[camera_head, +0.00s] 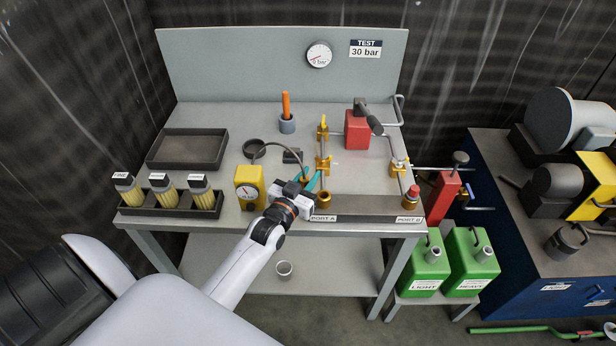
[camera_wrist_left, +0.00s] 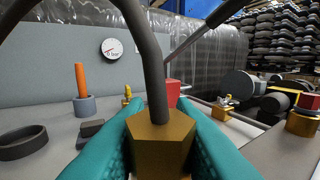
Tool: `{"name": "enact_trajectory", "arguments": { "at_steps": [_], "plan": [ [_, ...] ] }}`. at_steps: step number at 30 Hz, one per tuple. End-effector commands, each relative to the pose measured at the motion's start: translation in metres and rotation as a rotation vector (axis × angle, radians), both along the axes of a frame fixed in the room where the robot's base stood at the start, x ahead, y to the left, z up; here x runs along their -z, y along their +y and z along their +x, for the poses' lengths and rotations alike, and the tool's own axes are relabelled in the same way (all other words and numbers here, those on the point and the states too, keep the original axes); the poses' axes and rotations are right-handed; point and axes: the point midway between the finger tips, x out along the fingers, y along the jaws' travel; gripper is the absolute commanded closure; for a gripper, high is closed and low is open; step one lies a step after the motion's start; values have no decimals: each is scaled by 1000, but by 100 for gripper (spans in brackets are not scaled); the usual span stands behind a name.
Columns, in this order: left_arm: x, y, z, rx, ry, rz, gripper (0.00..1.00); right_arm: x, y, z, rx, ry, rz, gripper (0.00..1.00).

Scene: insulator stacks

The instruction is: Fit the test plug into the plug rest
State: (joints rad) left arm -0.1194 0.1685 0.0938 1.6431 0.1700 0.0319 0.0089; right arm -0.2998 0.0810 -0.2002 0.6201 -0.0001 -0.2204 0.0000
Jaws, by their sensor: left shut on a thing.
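The test plug (camera_wrist_left: 160,145) looks like a brass hex fitting with a dark hose rising from its top. My left gripper (camera_head: 307,179), with teal fingers, is shut on it. In the head view the hose (camera_head: 278,144) arches from the yellow gauge box (camera_head: 250,187) to the gripper. The plug is above the bench beside the brass fittings at port A; the gap beneath it cannot be judged. A small dark block (camera_head: 292,156) behind the gripper may be the plug rest; it also shows left of the fingers in the wrist view (camera_wrist_left: 90,128). My right gripper is not in view.
A black ring (camera_head: 254,149) and a grey cup (camera_head: 287,124) with an orange handle stand behind. Brass valves (camera_head: 323,165) and a red pump (camera_head: 357,130) are to the right.

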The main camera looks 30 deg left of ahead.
Motion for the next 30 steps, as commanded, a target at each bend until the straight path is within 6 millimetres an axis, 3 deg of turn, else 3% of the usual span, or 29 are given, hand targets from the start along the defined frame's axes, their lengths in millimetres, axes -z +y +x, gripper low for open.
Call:
{"name": "enact_trajectory", "arguments": {
  "at_steps": [30],
  "plan": [
    [7, 0, 0, 0, -2, 0, 100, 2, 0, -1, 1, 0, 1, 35]
  ]
}}
